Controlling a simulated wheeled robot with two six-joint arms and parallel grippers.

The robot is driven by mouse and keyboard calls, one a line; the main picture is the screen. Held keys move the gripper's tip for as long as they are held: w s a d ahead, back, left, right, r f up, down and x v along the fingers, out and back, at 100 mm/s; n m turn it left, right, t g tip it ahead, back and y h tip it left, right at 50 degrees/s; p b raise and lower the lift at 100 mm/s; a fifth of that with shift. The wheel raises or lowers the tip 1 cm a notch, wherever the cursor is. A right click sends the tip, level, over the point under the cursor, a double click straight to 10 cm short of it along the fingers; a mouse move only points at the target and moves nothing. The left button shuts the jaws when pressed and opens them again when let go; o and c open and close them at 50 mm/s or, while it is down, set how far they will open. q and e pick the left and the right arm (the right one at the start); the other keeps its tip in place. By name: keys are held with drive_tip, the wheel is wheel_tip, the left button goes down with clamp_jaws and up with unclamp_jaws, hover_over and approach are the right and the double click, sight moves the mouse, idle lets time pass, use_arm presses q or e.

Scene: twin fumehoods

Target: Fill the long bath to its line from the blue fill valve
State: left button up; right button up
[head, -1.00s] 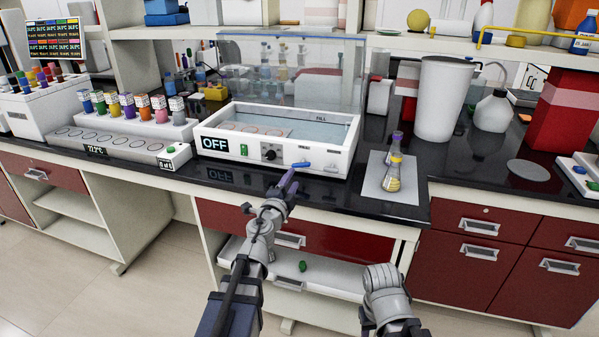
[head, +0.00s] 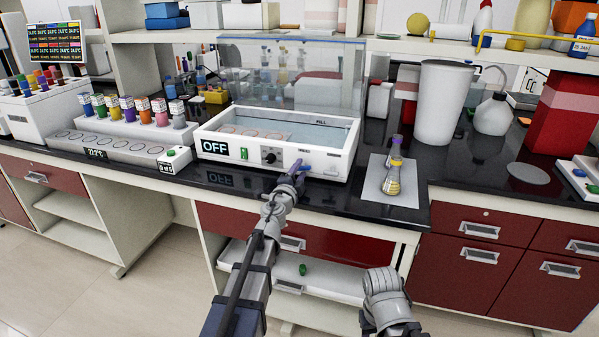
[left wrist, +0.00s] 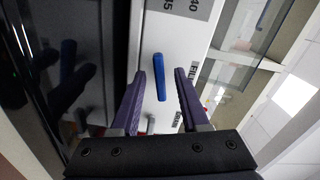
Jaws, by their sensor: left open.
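The long bath (head: 213,126) is a white open-topped box on the black bench with an OFF display and a FILL mark on its inner back wall. Its inside looks pale blue-grey; I cannot tell the water level. The blue fill valve (left wrist: 159,77) is a small lever on the bath's front; in the head view my left gripper partly hides it. My left gripper (left wrist: 159,76) is open, its two fingers on either side of the blue lever, with a visible gap each side. My right arm enters at the bottom of the head view, its gripper out of frame.
A grey mat (head: 407,196) with a flask of yellow liquid (head: 392,178) lies right of the bath. A vial rack (head: 103,127) stands to the left. A clear upright panel (head: 290,70) rises behind the bath. A pale handle (left wrist: 151,124) sits near the blue lever.

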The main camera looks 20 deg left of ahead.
use_arm(q)
drive_tip(key=shift+c, duration=0.3)
clamp_jaws()
drive_tip(key=shift+m, duration=1.6)
drive_tip(key=shift+o, duration=0.3)
unclamp_jaws()
